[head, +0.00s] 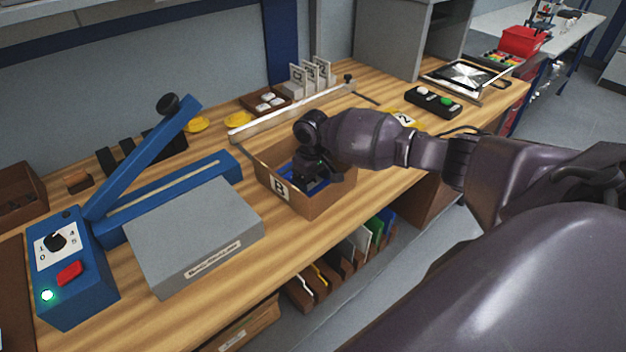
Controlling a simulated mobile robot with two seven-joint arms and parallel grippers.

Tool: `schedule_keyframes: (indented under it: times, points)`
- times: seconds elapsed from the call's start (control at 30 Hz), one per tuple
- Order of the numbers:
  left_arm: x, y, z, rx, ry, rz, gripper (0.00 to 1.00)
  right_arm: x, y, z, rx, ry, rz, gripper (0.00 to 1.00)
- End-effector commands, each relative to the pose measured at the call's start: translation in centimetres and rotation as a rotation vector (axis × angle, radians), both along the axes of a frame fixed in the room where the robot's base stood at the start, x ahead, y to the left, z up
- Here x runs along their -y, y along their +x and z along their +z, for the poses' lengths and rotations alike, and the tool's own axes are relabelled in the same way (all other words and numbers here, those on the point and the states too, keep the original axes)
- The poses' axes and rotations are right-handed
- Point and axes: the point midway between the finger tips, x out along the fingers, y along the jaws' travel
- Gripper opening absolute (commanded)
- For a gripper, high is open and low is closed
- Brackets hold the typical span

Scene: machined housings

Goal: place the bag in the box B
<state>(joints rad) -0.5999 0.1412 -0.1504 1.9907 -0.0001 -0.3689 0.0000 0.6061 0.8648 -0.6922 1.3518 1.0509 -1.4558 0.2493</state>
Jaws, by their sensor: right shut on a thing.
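Box B (311,207) is an open brown box with a white "B" label on its front, standing on the wooden bench in the middle of the head view. My right gripper (312,182) reaches down into the box from above and is shut on the bag. Only a little blue (320,187), apparently part of the bag, shows below the gripper inside the box. The gripper and the box walls hide the rest, so I cannot tell whether the bag touches the floor of the box. My left gripper is out of view.
A blue heat sealer (78,268) and a grey block (200,225) stand left of the box. A long pale bar (290,112) lies behind it. A black button panel (433,102) is at the right. Coloured files (362,240) stand below the bench edge.

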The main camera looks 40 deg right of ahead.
Motion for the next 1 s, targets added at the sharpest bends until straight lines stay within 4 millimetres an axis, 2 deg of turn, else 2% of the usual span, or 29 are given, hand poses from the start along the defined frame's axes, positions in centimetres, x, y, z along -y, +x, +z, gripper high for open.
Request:
schedule_keyframes:
  times: [0.27,0.3,0.4,0.63,0.73,0.87,1.0]
  points:
    - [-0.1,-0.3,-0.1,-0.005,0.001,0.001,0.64,0.0,0.0,-0.2,0.001,0.0,0.0,0.55]
    - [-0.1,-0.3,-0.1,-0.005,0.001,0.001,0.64,0.0,0.0,-0.2,0.001,-0.001,0.0,0.88]
    - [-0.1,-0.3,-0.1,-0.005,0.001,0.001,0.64,0.0,0.0,-0.2,0.001,-0.001,0.0,1.0]
    - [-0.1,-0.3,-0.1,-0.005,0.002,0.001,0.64,0.0,0.0,-0.1,0.001,-0.001,0.0,1.0]
    - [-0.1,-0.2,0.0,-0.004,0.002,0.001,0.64,0.0,0.0,0.5,0.002,-0.001,0.0,1.0]
    - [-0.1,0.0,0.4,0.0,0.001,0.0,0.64,0.1,0.1,2.3,0.003,-0.002,0.0,1.0]
    - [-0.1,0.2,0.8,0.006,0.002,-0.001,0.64,0.0,0.2,5.1,0.004,-0.001,0.001,1.0]
